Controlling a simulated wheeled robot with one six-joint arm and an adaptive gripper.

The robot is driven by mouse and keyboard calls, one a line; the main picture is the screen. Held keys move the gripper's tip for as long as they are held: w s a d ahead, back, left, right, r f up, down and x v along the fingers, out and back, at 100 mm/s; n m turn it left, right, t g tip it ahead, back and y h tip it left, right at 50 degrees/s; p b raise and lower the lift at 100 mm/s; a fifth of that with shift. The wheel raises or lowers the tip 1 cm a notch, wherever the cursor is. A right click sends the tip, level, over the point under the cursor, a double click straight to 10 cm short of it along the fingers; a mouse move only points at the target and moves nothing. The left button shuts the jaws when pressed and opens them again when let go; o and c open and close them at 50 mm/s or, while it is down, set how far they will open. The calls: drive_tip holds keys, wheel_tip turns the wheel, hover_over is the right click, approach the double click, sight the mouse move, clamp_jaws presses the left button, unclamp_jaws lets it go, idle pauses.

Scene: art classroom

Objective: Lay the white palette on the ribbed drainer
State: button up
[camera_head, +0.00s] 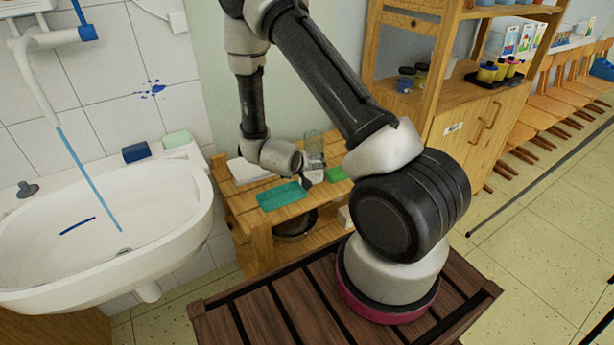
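A flat white thing (248,171), which looks like the white palette, lies at the back left of the low wooden bench beside the sink. A teal rectangular piece (281,195), likely the ribbed drainer, lies near the bench's front edge; its ribs are too small to make out. My gripper (307,178) is low over the bench, just right of and behind the teal piece. A small whitish patch shows beside its fingers, and I cannot tell whether it is held. The fingers are small and dark, and their opening cannot be made out.
A clear jar (314,146) and a green sponge (336,174) stand close to my gripper. A white sink (100,235) with running water is on the left. A wooden shelf unit (450,125) with paint pots is behind on the right. A dark pan (295,224) sits under the bench top.

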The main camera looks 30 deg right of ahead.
sight(311, 173)
drive_tip(key=x, duration=0.7)
drive_tip(key=shift+d+f, duration=0.2)
drive_tip(key=shift+f, duration=0.05)
drive_tip(key=c, duration=1.2)
drive_tip(key=shift+r, duration=0.1)
